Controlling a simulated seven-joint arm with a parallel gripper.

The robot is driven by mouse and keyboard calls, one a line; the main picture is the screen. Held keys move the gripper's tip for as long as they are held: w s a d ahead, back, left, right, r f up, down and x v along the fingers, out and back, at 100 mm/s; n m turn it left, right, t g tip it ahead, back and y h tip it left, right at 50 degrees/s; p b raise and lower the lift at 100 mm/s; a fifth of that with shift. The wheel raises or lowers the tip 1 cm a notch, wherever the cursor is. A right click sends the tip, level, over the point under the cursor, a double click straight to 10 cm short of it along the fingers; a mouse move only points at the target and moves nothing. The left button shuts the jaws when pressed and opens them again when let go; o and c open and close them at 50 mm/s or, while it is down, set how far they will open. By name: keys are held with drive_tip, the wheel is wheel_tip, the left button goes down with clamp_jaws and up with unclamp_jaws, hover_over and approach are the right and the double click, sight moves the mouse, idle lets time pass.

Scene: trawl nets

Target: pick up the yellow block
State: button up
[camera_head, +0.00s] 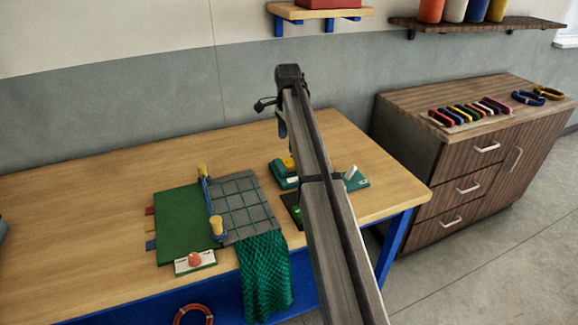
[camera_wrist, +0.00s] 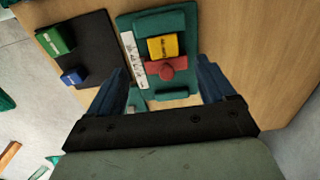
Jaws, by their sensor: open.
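The yellow block (camera_wrist: 163,46) has dark lettering and sits on a teal holder (camera_wrist: 180,18) in the wrist view. A red piece (camera_wrist: 158,71) with a round knob lies right beside it, on the side nearer my gripper. In the head view the yellow block (camera_head: 289,162) shows partly, beside my arm, on its teal holder (camera_head: 283,182). My gripper (camera_wrist: 165,78) is open, with its dark blue fingers apart on either side of the holder. Nothing is between the fingers in their grip. In the head view my arm hides most of the gripper.
A dark mat (camera_wrist: 92,62) with a green block (camera_wrist: 55,40) and a blue block (camera_wrist: 73,76) lies left of the holder in the wrist view. A green board (camera_head: 180,225) and a hanging green net (camera_head: 264,275) are on the table (camera_head: 80,220). The table's back left is clear.

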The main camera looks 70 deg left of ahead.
hover_over(289, 162)
wheel_tip(289, 162, down, 5)
drive_tip(key=shift+s+d+r, duration=0.15)
drive_tip(key=shift+r, duration=0.05)
drive_tip(key=shift+w+a+f, duration=0.1)
drive_tip(key=shift+a+f, duration=0.05)
drive_tip(key=shift+f, duration=1.15)
drive_tip(key=shift+w+a+f, duration=0.1)
drive_tip(key=shift+f, duration=1.2)
drive_tip(key=shift+c, duration=0.4)
drive_tip(key=c, duration=1.2)
drive_tip(key=shift+o, duration=0.2)
drive_tip(key=shift+r, duration=0.1)
